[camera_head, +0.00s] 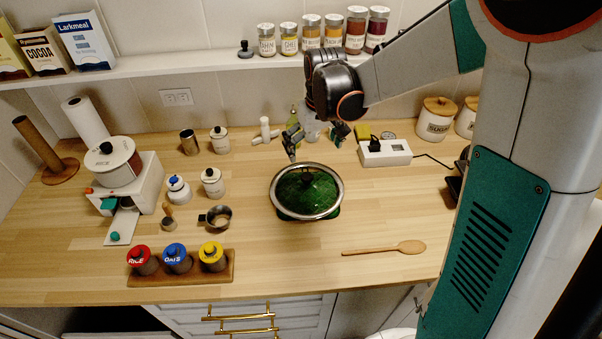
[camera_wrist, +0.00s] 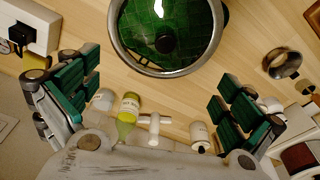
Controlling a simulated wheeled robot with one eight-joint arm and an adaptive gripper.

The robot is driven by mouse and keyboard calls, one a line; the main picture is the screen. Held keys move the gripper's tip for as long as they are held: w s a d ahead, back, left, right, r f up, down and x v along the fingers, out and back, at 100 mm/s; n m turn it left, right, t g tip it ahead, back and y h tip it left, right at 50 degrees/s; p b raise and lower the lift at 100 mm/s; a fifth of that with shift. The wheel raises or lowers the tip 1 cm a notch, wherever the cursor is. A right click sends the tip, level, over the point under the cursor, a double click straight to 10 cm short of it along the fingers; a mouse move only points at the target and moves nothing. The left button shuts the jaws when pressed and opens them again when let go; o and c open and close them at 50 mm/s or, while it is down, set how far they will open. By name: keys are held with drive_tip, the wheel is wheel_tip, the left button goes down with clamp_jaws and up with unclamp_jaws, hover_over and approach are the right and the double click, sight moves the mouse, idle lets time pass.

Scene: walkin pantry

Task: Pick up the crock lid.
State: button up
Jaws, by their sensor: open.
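The crock lid (camera_head: 306,191) looks like a round clear glass lid with a metal rim and a dark knob. It lies over a green tiled piece (camera_head: 333,213), which shows through the glass, on the wooden counter. In the wrist view the lid (camera_wrist: 187,60) is at the top centre, its upper part cut off by the frame edge. My gripper (camera_head: 316,139) is behind the lid in the head view, apart from it. In the wrist view its two green-padded fingers (camera_wrist: 160,95) are spread wide with nothing held between them.
A spice rack (camera_head: 180,279) with three coloured-lid jars stands front left. A white box (camera_head: 384,153) and a bottle (camera_wrist: 128,107) are near my gripper. Counter around the lid is mostly clear.

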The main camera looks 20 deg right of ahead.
sight(309, 176)
drive_tip(key=f+b, duration=0.1)
drive_tip(key=f, duration=0.3)
drive_tip(key=w+f+b, duration=0.1)
drive_tip(key=f, duration=0.3)
drive_tip(key=f+b, duration=0.1)
drive_tip(key=f, duration=0.4)
drive_tip(key=shift+w+a, duration=0.3)
drive_tip(key=shift+w, duration=0.05)
drive_tip(key=c, duration=1.3)
drive_tip(key=shift+s, duration=0.25)
clamp_jaws()
